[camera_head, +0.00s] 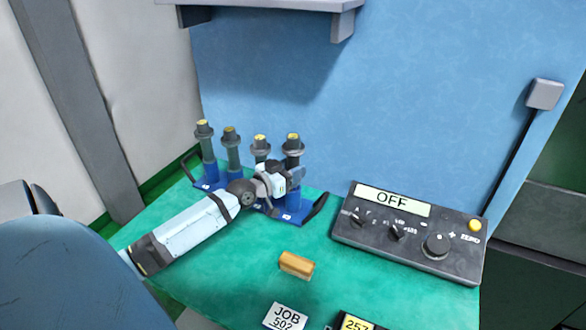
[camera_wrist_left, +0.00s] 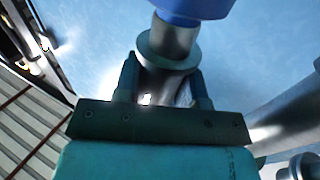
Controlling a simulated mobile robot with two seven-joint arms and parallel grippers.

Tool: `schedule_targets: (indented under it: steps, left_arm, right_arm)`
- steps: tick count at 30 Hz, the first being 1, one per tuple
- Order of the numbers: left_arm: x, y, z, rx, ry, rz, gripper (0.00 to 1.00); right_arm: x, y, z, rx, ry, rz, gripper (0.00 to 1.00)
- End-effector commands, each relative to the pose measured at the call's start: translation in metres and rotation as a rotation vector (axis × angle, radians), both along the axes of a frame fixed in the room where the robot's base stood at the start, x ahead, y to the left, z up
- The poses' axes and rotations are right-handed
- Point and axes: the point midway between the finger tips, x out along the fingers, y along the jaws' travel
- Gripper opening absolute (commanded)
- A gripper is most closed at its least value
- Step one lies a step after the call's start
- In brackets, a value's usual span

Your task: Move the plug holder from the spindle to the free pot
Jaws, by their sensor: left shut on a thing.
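Several dark grey plug holders with yellow tops stand upright in a row at a blue rack (camera_head: 203,184) on the green table. The rightmost plug holder (camera_head: 293,146) has my left gripper (camera_head: 285,180) at its lower part, and the gripper and wrist hide where it meets the rack. In the left wrist view, the fingers of my left gripper (camera_wrist_left: 165,92) are shut around a grey metal plug holder with a round flange (camera_wrist_left: 168,50). A blue part (camera_wrist_left: 196,8) adjoins it at the top edge. I see no spindle and no clearly free pot. My right gripper is not in view.
A black control box (camera_head: 410,235) reading OFF stands to the right. A grey shelf (camera_head: 265,4) hangs above.

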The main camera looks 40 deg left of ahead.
Motion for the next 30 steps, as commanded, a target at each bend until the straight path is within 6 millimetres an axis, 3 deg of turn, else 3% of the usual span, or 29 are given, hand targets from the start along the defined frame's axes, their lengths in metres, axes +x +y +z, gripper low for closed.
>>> schedule_targets:
  steps: [8, 30]
  left_arm:
    - [0.0, 0.0, 0.0, 0.001, -0.003, 0.0, 0.0]
    - [0.0, 0.0, -0.025, 0.001, -0.003, 0.0, 0.0]
  right_arm:
    - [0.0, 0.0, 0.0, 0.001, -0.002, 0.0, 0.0]
    - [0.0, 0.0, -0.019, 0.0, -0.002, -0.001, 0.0]
